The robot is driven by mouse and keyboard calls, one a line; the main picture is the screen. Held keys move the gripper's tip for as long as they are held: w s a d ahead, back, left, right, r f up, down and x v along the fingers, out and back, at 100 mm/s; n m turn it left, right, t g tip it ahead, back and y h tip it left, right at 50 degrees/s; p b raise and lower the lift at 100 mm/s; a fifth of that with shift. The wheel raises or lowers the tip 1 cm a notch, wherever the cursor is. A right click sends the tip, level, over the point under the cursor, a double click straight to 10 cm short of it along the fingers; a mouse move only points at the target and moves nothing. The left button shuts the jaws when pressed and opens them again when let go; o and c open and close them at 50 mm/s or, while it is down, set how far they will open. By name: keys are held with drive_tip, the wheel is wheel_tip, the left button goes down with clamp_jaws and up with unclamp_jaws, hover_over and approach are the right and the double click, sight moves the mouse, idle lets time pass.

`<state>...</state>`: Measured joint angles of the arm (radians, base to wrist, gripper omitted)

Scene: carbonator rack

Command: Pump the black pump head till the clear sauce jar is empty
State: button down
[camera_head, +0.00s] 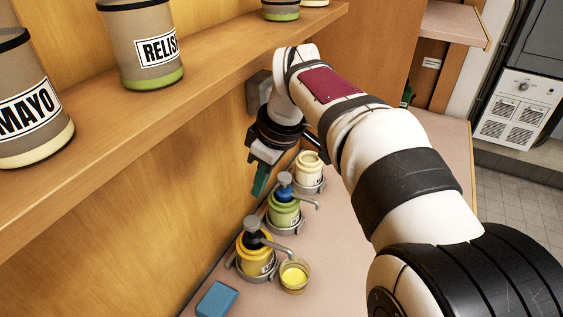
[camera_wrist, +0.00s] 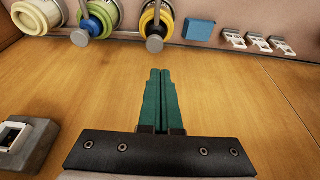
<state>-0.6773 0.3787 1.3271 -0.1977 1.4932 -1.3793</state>
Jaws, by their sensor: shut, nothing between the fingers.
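My gripper (camera_head: 259,180) has teal fingers and is shut and empty. It hangs in front of the wooden wall, above and left of the green pump jar (camera_head: 285,214). Its closed fingertips (camera_wrist: 160,73) also show in the wrist view, pointing toward the jars. The yellow pump jar (camera_head: 257,259) stands nearer, with a dark collar and a grey-looking pump head (camera_head: 251,223). The green jar has a blue collar and a grey-looking pump head (camera_head: 284,179). I cannot tell which jar is the clear one; no pump head looks plainly black.
A small cup of yellow sauce (camera_head: 293,276) stands under the yellow jar's spout. A cream jar (camera_head: 309,170) stands farther back. A blue block (camera_head: 217,299) lies on the counter. The shelf (camera_head: 120,130) with labelled jars overhangs at left.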

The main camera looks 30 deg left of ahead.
drive_tip(key=s+d+f+m, duration=0.1)
drive_tip(key=s+d+m, duration=0.35)
drive_tip(key=d, duration=0.35)
drive_tip(key=s+d+f+m+h, duration=0.1)
drive_tip(key=s+d+m, duration=0.2)
drive_tip(key=d+m, duration=0.4)
drive_tip(key=s+d+f+m, duration=0.1)
drive_tip(key=s+d+m, duration=0.3)
drive_tip(key=d, duration=0.5)
drive_tip(key=s+d+f+m, duration=0.5)
drive_tip(key=s+m, duration=0.3)
drive_tip(key=shift+s+d+f+h, duration=0.2)
drive_tip(key=shift+s+f+h, duration=0.05)
drive_tip(key=shift+f+h, duration=0.05)
drive_tip(key=shift+w, duration=0.1)
